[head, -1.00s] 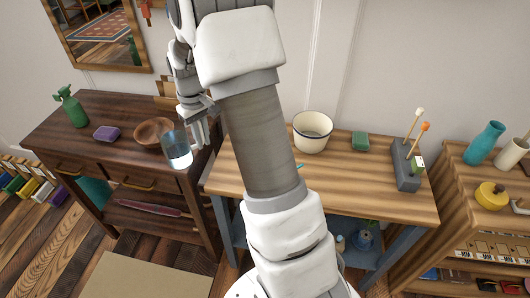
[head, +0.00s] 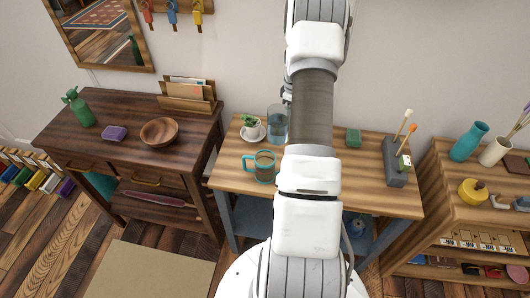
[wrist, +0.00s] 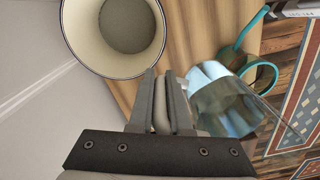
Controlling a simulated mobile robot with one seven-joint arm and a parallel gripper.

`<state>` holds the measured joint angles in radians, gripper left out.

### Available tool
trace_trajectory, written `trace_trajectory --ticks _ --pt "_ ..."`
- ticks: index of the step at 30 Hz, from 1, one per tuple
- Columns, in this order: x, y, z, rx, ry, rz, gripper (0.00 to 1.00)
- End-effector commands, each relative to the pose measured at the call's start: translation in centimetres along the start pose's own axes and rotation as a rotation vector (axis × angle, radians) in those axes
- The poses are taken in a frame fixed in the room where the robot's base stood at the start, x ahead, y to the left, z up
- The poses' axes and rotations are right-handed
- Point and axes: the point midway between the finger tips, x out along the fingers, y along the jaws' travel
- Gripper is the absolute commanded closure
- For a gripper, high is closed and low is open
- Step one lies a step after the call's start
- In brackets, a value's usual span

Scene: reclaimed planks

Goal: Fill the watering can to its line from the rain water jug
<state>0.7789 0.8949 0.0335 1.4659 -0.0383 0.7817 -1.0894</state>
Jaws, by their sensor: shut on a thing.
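My gripper (wrist: 162,105) is shut on the pale handle of the clear rain water jug (wrist: 228,98). In the head view the jug (head: 278,124) looks roughly upright over the back left of the light wooden table, with bluish water inside. The watering can (head: 264,166), see-through with teal rim and handle, stands on the table in front of the jug. Its teal parts also show at upper right in the wrist view (wrist: 262,72). I cannot make out its fill line or level. In the head view my arm hides most of the gripper.
A cream dark-rimmed pot (wrist: 114,30) is close beside my gripper; my arm hides it in the head view. A small plant in a white cup (head: 252,131) stands left of the jug. A green block (head: 353,138) and a grey holder (head: 396,163) stand to the right.

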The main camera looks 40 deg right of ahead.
Motion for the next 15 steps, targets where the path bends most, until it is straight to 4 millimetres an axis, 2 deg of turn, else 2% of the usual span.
trace_trajectory --ticks 6,15 --pt "0.3 1.4 1.8 -0.018 0.002 0.000 1.00" --pt "0.4 1.5 2.0 -0.021 0.002 0.001 1.00"
